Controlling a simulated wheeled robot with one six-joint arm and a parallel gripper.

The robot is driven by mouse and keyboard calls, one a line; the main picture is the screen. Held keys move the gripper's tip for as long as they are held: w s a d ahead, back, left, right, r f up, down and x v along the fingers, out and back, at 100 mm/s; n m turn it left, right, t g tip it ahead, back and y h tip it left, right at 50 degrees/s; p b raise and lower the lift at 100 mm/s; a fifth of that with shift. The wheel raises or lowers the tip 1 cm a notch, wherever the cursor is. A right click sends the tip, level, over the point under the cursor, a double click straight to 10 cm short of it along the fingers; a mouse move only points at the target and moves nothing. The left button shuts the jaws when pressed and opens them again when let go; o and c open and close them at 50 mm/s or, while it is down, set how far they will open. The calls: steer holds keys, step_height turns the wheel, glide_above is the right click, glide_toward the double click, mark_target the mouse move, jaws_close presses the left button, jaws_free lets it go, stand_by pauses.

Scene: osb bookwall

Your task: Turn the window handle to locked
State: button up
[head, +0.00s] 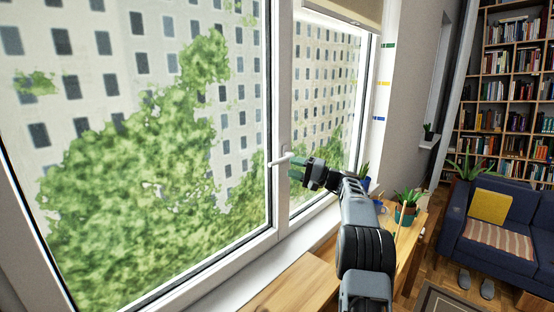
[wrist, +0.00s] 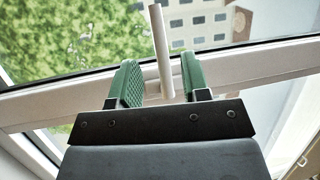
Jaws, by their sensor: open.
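The white window handle (head: 279,160) is on the middle frame post of the window. In the head view its lever lies roughly level, pointing left. In the wrist view the handle (wrist: 161,45) is a pale bar that runs between my two green finger pads, with a gap on each side. My gripper (head: 296,168) is open beside the handle, to its right in the head view. In the wrist view my gripper (wrist: 159,62) has its fingers apart and holds nothing.
The window frame (head: 277,100) and the sill (head: 245,280) run along the left. A potted plant (head: 406,205) stands on the wooden table under my arm. A blue sofa (head: 495,250) and a bookshelf (head: 505,85) are at the right.

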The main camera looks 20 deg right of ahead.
mark_target(278, 160)
steer(key=p+x, duration=0.2)
steer(key=x, duration=0.4)
steer(key=shift+w+a, duration=0.2)
steer(key=shift+a, duration=0.05)
steer(key=shift+c, duration=0.3)
jaws_close()
